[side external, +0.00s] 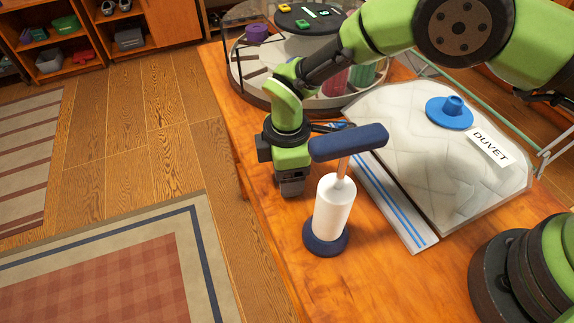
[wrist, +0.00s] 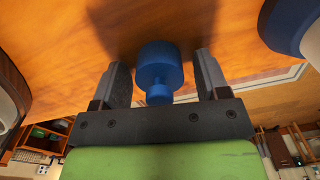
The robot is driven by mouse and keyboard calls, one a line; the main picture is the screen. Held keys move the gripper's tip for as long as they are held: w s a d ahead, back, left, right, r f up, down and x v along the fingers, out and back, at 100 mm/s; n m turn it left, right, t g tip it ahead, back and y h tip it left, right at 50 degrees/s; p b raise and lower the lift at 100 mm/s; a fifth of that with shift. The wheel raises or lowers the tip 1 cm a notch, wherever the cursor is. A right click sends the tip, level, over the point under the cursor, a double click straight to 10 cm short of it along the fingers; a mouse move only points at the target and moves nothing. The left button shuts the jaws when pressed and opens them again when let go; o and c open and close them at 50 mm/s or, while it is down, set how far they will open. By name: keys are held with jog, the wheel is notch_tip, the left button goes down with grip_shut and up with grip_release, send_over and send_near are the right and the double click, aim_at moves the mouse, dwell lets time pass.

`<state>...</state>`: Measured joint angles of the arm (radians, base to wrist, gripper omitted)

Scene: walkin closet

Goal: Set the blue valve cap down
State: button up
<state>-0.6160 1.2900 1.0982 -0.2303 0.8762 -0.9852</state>
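The blue valve cap (wrist: 159,65), a short cylinder with a small knob facing my gripper, is between the two fingers in the wrist view. My gripper (wrist: 162,58) is open around it, with a narrow gap showing on each side. The cap is over or on the wooden table; I cannot tell whether its far face touches. In the side view my gripper (side external: 292,188) points down near the table's left edge and hides the cap. A wide blue valve fitting (side external: 450,113) with a raised centre is on the white duvet bag (side external: 400,125).
A white hand pump (side external: 333,208) with a navy handle and base stands close right of my gripper. A round tray (side external: 245,85) with small coloured items is behind. A white, blue-striped strip (side external: 390,215) lies along the bag. The table's left edge is close.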

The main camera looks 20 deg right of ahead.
notch_tip(320, 180, up, 12)
jog(key=shift+r, duration=0.2)
dwell(0.5)
jog(key=shift+r, duration=0.1)
jog(key=s+d+r+m+t+y, duration=0.2)
jog(key=s+d+r+m+t, duration=0.15)
jog(key=d+r+m, duration=1)
jog(key=s+d+r+m+t, duration=0.2)
jog(key=s+d+m, duration=0.1)
jog(key=s, duration=0.5)
jog(key=s+d+r+m+t, duration=0.1)
jog(key=s+d+r+m, duration=0.2)
jog(key=s, duration=0.4)
jog(key=shift+s+d+t, duration=0.35)
jog(key=shift+d, duration=0.4)
